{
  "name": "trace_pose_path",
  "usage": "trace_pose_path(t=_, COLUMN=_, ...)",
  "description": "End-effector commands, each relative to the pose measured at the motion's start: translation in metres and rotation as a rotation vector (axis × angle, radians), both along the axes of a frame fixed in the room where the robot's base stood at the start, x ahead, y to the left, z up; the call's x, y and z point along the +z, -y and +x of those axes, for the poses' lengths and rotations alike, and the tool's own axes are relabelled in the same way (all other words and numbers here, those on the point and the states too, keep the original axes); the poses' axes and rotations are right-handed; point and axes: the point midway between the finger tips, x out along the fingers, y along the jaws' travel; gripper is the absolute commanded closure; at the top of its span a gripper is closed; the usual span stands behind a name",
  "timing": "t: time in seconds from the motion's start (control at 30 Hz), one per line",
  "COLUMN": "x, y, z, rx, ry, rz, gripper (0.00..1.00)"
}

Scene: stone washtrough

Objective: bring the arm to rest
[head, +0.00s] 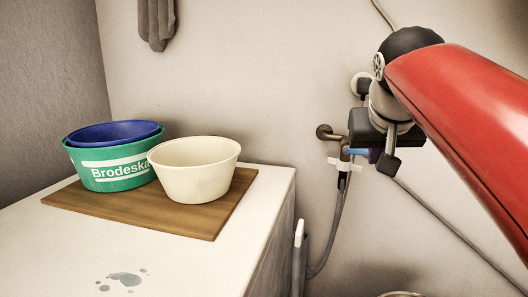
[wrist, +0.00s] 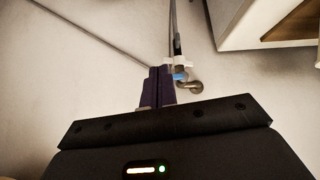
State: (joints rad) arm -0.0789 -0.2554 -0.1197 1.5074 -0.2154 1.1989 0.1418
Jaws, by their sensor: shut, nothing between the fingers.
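My gripper (head: 375,155) is at the right of the head view, at the end of my red arm, in front of the wall and its pipework. In the wrist view its dark purple fingers (wrist: 159,85) are together with nothing between them. It is apart from the bowls and holds nothing. Part of the fingers is hidden behind the gripper body in the head view.
A cream bowl (head: 194,176), a green tub (head: 107,174) marked Brodeska and a blue bowl (head: 112,132) inside it stand on a wooden board (head: 205,217) on the white top (head: 55,255). A wet patch (head: 124,279) lies in front. A tap (head: 328,132) and hose (head: 336,220) are near my gripper.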

Motion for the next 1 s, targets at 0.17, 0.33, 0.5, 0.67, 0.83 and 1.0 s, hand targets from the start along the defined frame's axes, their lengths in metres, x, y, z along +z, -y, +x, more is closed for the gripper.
trace_pose_path(t=0.17, x=-0.088, y=-0.026, z=-0.059, rx=0.096, ry=-0.077, rz=0.047, gripper=1.0)
trace_pose_path(t=0.33, x=-0.175, y=-0.049, z=-0.114, rx=0.163, ry=-0.142, rz=0.08, gripper=1.0)
trace_pose_path(t=0.5, x=-0.239, y=-0.062, z=-0.154, rx=0.195, ry=-0.186, rz=0.098, gripper=1.0)
trace_pose_path(t=0.67, x=-0.264, y=-0.066, z=-0.169, rx=0.203, ry=-0.203, rz=0.104, gripper=1.0)
trace_pose_path(t=0.83, x=-0.266, y=-0.066, z=-0.17, rx=0.204, ry=-0.206, rz=0.105, gripper=1.0)
trace_pose_path(t=1.0, x=-0.266, y=-0.066, z=-0.17, rx=0.204, ry=-0.206, rz=0.105, gripper=1.0)
